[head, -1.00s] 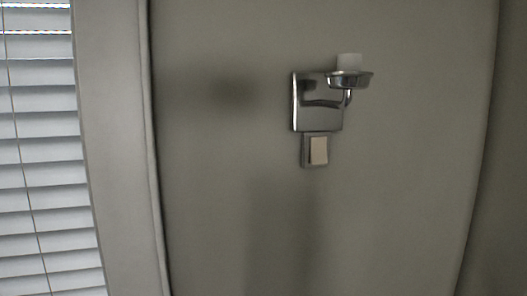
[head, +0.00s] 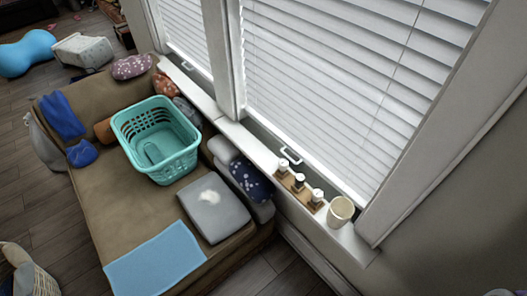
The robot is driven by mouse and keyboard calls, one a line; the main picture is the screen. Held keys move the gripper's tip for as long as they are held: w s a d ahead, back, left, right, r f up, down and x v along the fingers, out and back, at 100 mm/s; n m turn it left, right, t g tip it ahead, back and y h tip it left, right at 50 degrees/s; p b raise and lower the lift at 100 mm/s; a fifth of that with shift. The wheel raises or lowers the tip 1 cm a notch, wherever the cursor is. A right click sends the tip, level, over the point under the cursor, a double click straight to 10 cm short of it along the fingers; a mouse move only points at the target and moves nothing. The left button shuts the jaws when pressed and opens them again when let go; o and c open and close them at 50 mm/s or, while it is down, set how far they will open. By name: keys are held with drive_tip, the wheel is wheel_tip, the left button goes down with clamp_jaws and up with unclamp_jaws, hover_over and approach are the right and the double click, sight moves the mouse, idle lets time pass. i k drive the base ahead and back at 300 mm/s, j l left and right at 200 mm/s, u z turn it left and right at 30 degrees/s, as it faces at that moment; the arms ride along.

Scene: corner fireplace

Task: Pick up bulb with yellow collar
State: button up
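On the white windowsill, a small wooden stand (head: 303,200) holds three small white-topped pieces in a row. They are the far one (head: 283,164), the middle one (head: 299,178) and the near one (head: 317,193). They look bulb-like, but they are too small for me to tell what they are or to make out a yellow collar on any. My gripper is not visible in the head view.
A cream cup (head: 341,210) stands beside the stand on the sill (head: 262,157). Below is a brown sofa (head: 95,190) with a teal basket (head: 172,165), a grey cushion (head: 212,208) and a blue cloth (head: 155,260). Wooden floor (head: 60,240) shows left of the sofa.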

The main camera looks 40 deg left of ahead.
sight(283, 164)
drive_tip(key=u, duration=1.6)
drive_tip(key=i+j+z, duration=0.35)
drive_tip(key=j, duration=0.3)
drive_tip(key=i+j+z, duration=0.2)
drive_tip(key=i+j, duration=0.05)
drive_tip(key=j, duration=0.1)
